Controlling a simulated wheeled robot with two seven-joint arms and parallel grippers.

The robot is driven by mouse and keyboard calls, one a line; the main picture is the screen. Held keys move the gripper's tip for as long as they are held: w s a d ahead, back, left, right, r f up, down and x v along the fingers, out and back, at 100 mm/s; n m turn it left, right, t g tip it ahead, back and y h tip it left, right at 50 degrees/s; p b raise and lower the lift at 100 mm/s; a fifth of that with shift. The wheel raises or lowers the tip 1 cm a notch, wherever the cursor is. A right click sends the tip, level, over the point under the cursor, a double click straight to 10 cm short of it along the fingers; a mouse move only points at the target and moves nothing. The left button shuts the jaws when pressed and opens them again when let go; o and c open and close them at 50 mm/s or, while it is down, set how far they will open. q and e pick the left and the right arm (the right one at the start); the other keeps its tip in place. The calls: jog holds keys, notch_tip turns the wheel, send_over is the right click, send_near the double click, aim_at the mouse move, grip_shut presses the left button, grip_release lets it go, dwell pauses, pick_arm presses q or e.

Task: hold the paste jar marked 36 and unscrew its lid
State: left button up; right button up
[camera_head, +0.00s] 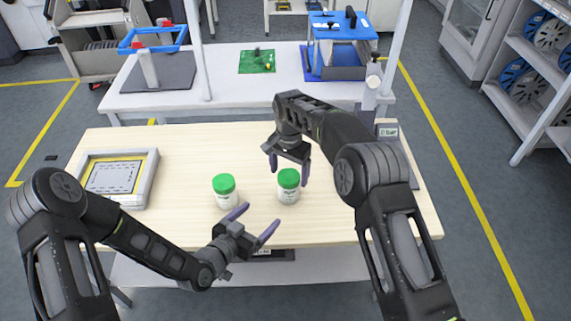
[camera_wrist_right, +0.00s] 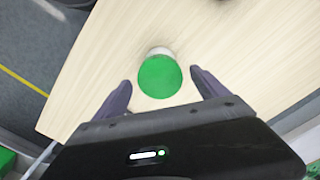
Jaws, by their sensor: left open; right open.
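Two white jars with green lids stand upright on the light wooden table. One jar (camera_head: 226,191) is left of the table's middle; the other jar (camera_head: 288,187) is to its right. The number markings are too small to read. My right gripper (camera_head: 287,172) is open above the right jar, fingers pointing down around its lid. In the right wrist view a green lid (camera_wrist_right: 160,76) lies just ahead of and between the open fingertips, with a bit of white jar behind. My left gripper (camera_head: 256,225) is open and empty near the front edge, in front of and between the jars.
A grey-framed tray with a yellow border (camera_head: 148,185) lies at the table's left. A white bench (camera_head: 225,85) behind carries a blue frame stand, a green board (camera_head: 257,61) and a blue fixture (camera_head: 340,45). The wooden table's back middle is clear.

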dwell(0.3)
pick_arm(q)
send_near(283, 194)
jog(key=shift+x, duration=1.75)
jog(key=shift+w+d+f, duration=0.1)
jog(key=shift+w, duration=0.05)
jog(key=shift+x, duration=4.4)
jog(key=shift+w+d+f, duration=0.25)
jog(key=shift+w+d, duration=0.15)
pick_arm(e)
jog(key=shift+s+a+r, duration=0.15)
jog(key=shift+s, duration=0.05)
